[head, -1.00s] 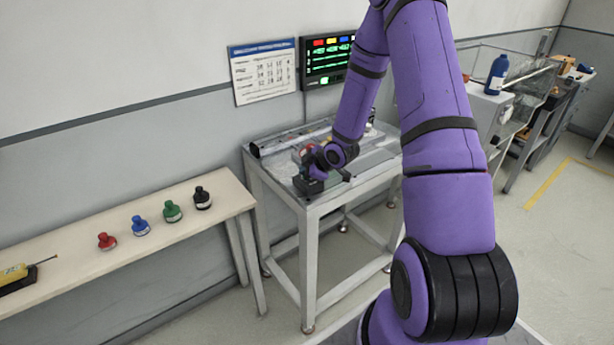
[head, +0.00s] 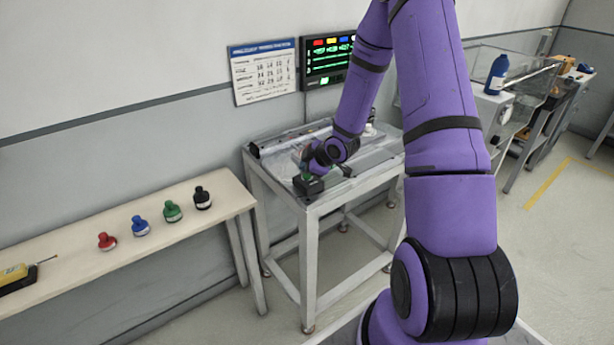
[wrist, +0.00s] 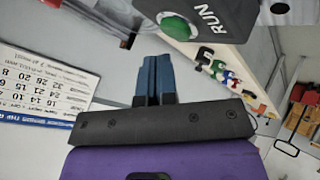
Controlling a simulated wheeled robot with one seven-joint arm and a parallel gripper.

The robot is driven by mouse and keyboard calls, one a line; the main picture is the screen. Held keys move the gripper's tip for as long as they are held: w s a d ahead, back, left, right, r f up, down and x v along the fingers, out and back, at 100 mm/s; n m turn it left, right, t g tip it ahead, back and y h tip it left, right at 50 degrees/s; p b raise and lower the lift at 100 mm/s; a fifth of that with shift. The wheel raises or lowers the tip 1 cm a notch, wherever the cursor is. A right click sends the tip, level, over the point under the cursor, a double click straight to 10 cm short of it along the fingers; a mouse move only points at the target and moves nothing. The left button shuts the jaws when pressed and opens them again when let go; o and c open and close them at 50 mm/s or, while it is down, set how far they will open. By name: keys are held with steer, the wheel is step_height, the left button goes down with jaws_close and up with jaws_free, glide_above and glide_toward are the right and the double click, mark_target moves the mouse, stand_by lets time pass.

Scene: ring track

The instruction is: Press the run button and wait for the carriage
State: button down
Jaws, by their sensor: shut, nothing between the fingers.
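The run button (wrist: 177,26) is a green dome in a light ring on a dark box (wrist: 222,17) lettered RUN, at the top of the wrist view. In the head view the dark box (head: 308,186) sits at the front left corner of the metal stand, partly hidden by my wrist. My gripper (wrist: 152,58) is shut and empty, its blue fingers close together just below the button in the wrist view. I cannot tell whether they touch it. I cannot make out the carriage; my arm covers part of the stand's top.
The metal stand (head: 310,222) carries a track-like top. A bench (head: 225,192) at left holds red (head: 107,242), blue (head: 140,226), green (head: 172,211) and black (head: 202,198) knobbed pieces. A lit screen (head: 328,62) and a chart (head: 262,72) hang on the wall.

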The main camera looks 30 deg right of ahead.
mark_target(306, 177)
steer(key=shift+r, duration=2.85)
steer(key=s+a+r+m+g+h, duration=0.1)
steer(key=s+a+r+m+h, duration=0.1)
steer(key=s+r, duration=0.35)
steer(key=s+a+r+m+h, duration=0.1)
steer(key=s+a+r+m, duration=0.1)
steer(key=r, duration=0.7)
steer(key=s+a+r+m+g+h, duration=0.1)
steer(key=s+a+r+m+h, duration=0.1)
steer(key=s+r, duration=0.35)
steer(key=s+a+r+m+g+y, duration=0.1)
steer(key=s+a+r+m, duration=0.2)
steer(key=s, duration=0.7)
steer(key=s+a+r+m+y, duration=0.1)
steer(key=s+a+r+m, duration=0.1)
steer(key=s+a+r, duration=0.4)
steer(key=s, duration=0.5)
steer(key=shift+m+g+y, duration=0.4)
